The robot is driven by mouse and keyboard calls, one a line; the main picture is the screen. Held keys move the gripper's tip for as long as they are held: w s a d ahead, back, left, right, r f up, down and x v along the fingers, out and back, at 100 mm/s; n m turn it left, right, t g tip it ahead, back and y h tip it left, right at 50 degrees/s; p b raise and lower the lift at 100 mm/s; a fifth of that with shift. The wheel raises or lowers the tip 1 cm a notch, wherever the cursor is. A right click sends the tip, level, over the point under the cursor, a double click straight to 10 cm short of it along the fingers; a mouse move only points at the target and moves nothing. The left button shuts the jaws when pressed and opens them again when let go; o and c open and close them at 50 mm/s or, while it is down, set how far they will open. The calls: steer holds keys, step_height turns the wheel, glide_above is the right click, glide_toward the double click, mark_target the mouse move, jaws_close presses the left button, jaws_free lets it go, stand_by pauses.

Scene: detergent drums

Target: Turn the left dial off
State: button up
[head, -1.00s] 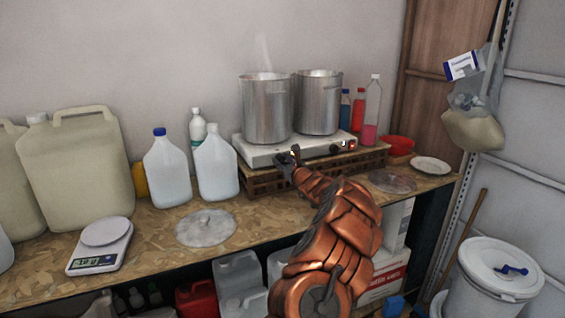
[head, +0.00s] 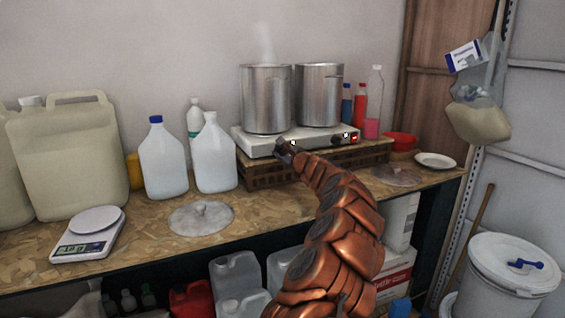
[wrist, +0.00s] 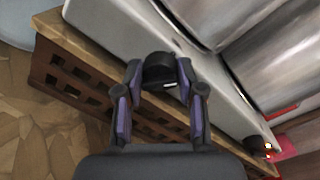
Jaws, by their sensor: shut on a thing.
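A two-plate hot plate (head: 255,142) stands on a wooden crate (head: 262,176) on the bench. Its left dial (wrist: 159,69) is a black knob with a white mark at its lower right in the wrist view. My gripper (wrist: 160,83) is shut on this dial, one finger on each side. In the head view my gripper (head: 287,150) is at the left front of the hot plate and largely hides the dial. The right dial (wrist: 255,144) is free, beside a red light (head: 354,137).
Two metal pots (head: 266,100) stand on the plates, with steam above the left one. White jugs (head: 214,158) stand to the left, and bottles (head: 359,104) to the right. A clear round lid (head: 201,218) lies in front.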

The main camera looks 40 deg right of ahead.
steer(key=n+b, duration=0.1)
steer(key=b, duration=0.1)
steer(key=n+b, duration=0.1)
steer(key=n, duration=0.1)
steer(key=shift+f+b, duration=0.25)
steer(key=shift+b, duration=0.15)
steer(key=shift+r+n+b, duration=0.15)
steer(key=shift+n+b, duration=1.4)
steer(key=shift+n, duration=0.25)
steer(key=shift+a+r, duration=0.1)
steer(key=o, duration=1.1)
steer(key=shift+o, duration=0.2)
